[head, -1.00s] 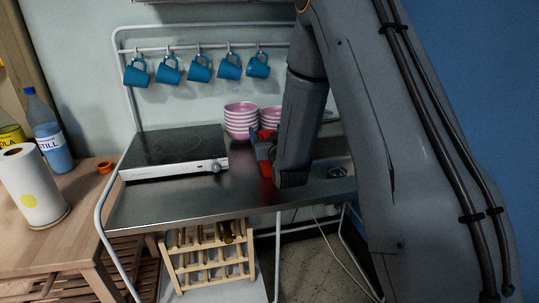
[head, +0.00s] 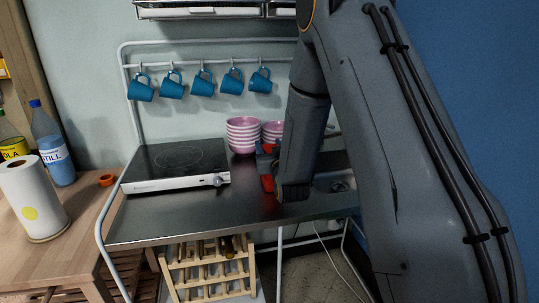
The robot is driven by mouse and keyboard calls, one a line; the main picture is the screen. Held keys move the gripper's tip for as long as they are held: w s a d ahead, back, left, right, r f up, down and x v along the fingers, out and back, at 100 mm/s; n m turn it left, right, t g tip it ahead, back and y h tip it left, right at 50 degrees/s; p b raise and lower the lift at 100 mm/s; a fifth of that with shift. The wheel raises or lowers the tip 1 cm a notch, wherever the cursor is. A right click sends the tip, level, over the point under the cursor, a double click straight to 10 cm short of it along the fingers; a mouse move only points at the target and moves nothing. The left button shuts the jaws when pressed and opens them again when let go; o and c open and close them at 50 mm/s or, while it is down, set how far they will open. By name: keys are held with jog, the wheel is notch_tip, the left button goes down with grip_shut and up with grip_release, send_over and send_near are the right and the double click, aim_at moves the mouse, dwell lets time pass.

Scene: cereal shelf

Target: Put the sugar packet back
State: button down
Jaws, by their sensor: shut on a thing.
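My gripper (head: 266,162) is at the lower end of my arm, above the steel counter (head: 190,222) and to the right of the hob. It is shut on a red thing (head: 268,183), which looks like the sugar packet. Only a narrow red strip shows beside and below the jaw; my arm hides the rest, and no label is readable. A red reflection shows on the steel under it. I cannot tell whether the packet touches the counter.
A hob (head: 175,165) stands on the counter's left part. Stacked pink bowls (head: 243,135) stand behind my gripper. Several blue mugs (head: 202,85) hang from a rail. A sink (head: 335,183) is at right. A wooden table (head: 75,225) holds bottles and a paper roll (head: 32,200).

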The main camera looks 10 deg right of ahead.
jog(key=shift+r, duration=0.2)
notch_tip(320, 180, up, 10)
jog(key=b, duration=0.2)
jog(key=shift+f, duration=0.2)
dwell(0.4)
